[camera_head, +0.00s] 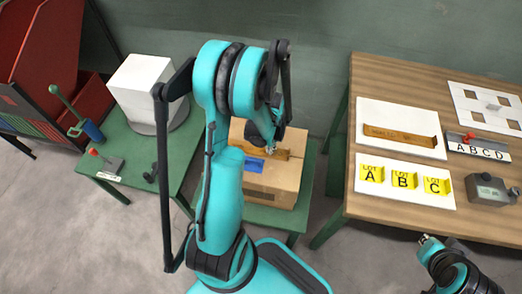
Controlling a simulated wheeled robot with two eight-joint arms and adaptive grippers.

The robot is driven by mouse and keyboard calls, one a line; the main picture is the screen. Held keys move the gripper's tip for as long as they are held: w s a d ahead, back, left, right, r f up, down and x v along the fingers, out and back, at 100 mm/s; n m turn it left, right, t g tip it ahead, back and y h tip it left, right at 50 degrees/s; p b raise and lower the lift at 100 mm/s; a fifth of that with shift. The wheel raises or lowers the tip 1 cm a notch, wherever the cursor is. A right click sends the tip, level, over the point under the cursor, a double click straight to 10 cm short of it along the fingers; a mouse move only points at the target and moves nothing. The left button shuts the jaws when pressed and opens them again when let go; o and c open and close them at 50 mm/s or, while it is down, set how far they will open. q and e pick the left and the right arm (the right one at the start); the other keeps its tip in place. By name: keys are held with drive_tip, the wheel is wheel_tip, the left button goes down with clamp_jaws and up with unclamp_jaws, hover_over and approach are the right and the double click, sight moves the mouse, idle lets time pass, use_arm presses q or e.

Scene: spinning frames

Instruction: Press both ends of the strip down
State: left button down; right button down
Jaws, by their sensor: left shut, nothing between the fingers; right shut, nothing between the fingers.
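A cardboard box (286,182) stands on a low green table, with a blue patch (254,165) on it. A darker brown strip (283,154) lies across the top of the box; my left arm hides part of it, and I cannot tell whether its ends lie flat. My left gripper (274,148) is shut and empty, pointing down at the box top by this strip; I cannot tell if it touches. My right gripper (428,240) is shut and empty, low at the right, in front of the wooden table and away from the box.
The wooden table (378,80) at the right holds a white board with a brown lettered piece (400,135), yellow lot cards (404,180) and a grey device (488,190). A green side table at the left carries a white block (146,90) and tools. Grey floor lies between the tables.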

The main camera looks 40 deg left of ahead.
idle(0.4)
use_arm(q)
wheel_tip(320, 180, up, 8)
drive_tip(key=p, duration=0.6)
